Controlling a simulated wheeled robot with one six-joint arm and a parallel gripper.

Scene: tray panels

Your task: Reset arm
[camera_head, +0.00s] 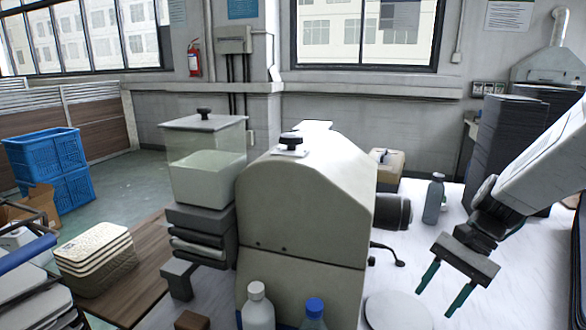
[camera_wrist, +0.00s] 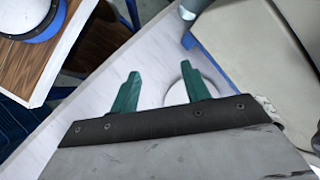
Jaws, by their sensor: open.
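My gripper (camera_head: 441,291) hangs at the right of the head view, above the white table (camera_head: 536,268). Its two green fingers point down and stand apart with nothing between them. In the wrist view my gripper (camera_wrist: 160,80) also shows its green fingers spread and empty over the pale tabletop. My arm reaches in from the right edge of the head view.
A large grey machine (camera_head: 308,200) fills the middle. A round light disc (camera_head: 397,312) lies left of my gripper. A grey bottle (camera_head: 433,199) stands behind it. A white bottle (camera_head: 257,308) and a blue-capped bottle (camera_head: 314,316) stand in front. Dark stacked panels (camera_head: 507,140) rise at right.

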